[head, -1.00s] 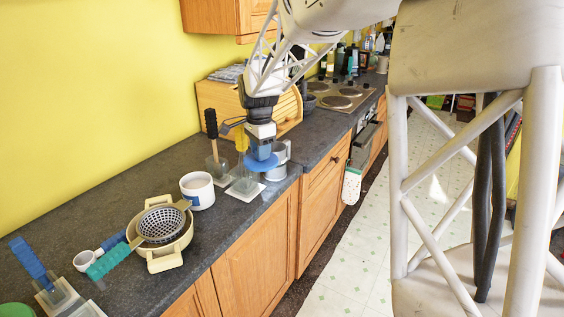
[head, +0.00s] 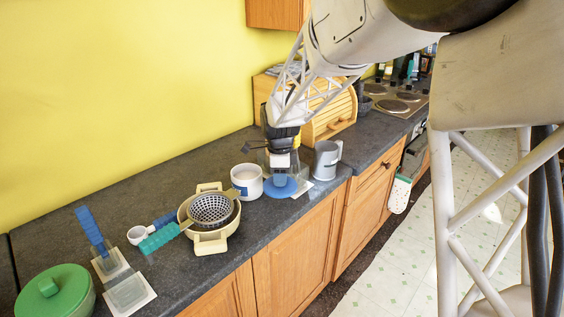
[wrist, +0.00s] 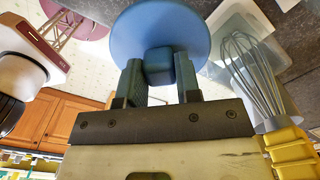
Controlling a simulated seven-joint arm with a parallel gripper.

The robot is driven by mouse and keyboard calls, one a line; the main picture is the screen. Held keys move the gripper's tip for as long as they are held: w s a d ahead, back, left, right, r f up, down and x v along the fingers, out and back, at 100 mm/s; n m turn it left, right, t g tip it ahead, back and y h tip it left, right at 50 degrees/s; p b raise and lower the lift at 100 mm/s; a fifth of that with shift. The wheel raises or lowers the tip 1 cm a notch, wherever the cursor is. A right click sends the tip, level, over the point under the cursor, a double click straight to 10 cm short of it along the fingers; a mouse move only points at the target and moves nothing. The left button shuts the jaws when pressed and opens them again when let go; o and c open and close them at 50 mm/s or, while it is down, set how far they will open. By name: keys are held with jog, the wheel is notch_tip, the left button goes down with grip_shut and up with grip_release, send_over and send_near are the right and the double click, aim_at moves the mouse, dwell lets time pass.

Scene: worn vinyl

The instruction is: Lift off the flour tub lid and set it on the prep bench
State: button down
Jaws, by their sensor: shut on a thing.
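The round blue lid (head: 281,187) hangs at my gripper (head: 280,177) just right of the white tub. My gripper is shut on the lid's square knob (wrist: 160,66); in the wrist view the fingers stand either side of it and the lid's disc (wrist: 150,22) spreads beyond. The white tub with a blue label (head: 247,181) stands open-topped on the dark grey bench (head: 160,172). The lid is low over the bench near its front edge; I cannot tell whether it touches.
A grey metal jug (head: 327,160) stands close right of the lid. A whisk (wrist: 252,75) in a clear holder is beside my gripper. A cream pot (head: 211,243) with a colander stands left of the tub. A green lidded pot (head: 56,293) is at lower left.

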aim_at(280, 189)
jog(key=shift+f, duration=0.6)
jog(key=shift+f, duration=0.1)
jog(key=shift+f, duration=2.3)
jog(key=shift+f, duration=0.6)
dwell(0.9)
jog(key=c, duration=0.7)
grip_release()
jog(key=shift+c, duration=0.2)
jog(key=shift+r, duration=1.15)
